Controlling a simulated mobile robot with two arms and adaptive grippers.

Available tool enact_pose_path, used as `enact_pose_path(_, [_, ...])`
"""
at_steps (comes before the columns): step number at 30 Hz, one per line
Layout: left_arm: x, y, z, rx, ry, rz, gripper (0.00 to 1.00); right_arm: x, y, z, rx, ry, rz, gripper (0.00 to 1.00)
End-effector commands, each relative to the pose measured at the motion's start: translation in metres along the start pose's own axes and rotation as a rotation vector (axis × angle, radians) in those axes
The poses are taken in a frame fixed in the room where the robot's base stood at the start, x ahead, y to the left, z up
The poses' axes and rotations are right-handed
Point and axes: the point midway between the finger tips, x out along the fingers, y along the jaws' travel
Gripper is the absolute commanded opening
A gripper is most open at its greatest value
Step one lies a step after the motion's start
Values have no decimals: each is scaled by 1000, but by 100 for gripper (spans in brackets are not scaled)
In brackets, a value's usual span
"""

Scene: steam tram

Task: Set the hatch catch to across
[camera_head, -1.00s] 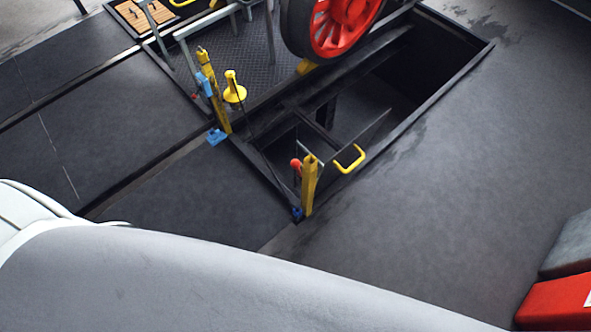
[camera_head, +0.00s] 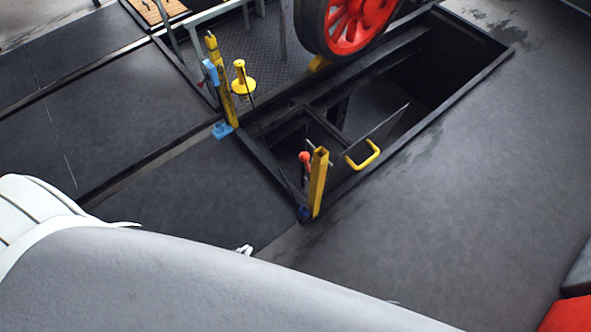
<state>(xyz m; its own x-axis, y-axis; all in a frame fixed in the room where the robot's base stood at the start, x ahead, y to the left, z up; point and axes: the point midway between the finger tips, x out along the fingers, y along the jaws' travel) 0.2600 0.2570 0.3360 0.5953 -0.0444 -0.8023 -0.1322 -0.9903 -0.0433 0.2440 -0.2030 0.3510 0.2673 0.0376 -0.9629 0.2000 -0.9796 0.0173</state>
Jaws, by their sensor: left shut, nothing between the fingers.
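A pit opening in the floor has a raised grey hatch flap (camera_head: 378,134) at its near end, with a yellow loop handle (camera_head: 363,155). A red knob (camera_head: 304,157) shows beside a yellow post (camera_head: 318,185) at the pit's near corner. It may be the hatch catch; its setting is too small to tell. Just a small pale tip of my left gripper (camera_head: 245,250) shows above my large grey arm link, which hides the rest. It looks shut and empty, on the near side of the post and apart from it. My right gripper is not in view.
A second yellow post (camera_head: 222,80) with blue fittings and a yellow cone-shaped piece (camera_head: 242,82) stand at the pit's left. A red wheel (camera_head: 355,20) is behind. The open pit (camera_head: 440,70) is a drop. Floor to the right is clear; a red block (camera_head: 568,315) sits lower right.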

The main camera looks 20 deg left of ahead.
Motion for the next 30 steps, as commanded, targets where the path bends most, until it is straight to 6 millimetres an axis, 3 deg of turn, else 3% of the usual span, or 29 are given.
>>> enact_pose_path(1, [11, -4, -7, -1, 47, -1, 0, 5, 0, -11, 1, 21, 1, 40])
enact_pose_path(4, [18, -9, -32, -8, 139, 2, 0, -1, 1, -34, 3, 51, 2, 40])
enact_pose_path(13, [22, -18, -104, -10, 412, 33, 0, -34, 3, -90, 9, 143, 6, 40])
enact_pose_path(21, [8, -18, -161, 4, 650, 89, 0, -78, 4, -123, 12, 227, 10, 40])
enact_pose_path(30, [-23, -8, -208, 33, 868, 169, 0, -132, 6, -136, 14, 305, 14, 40])
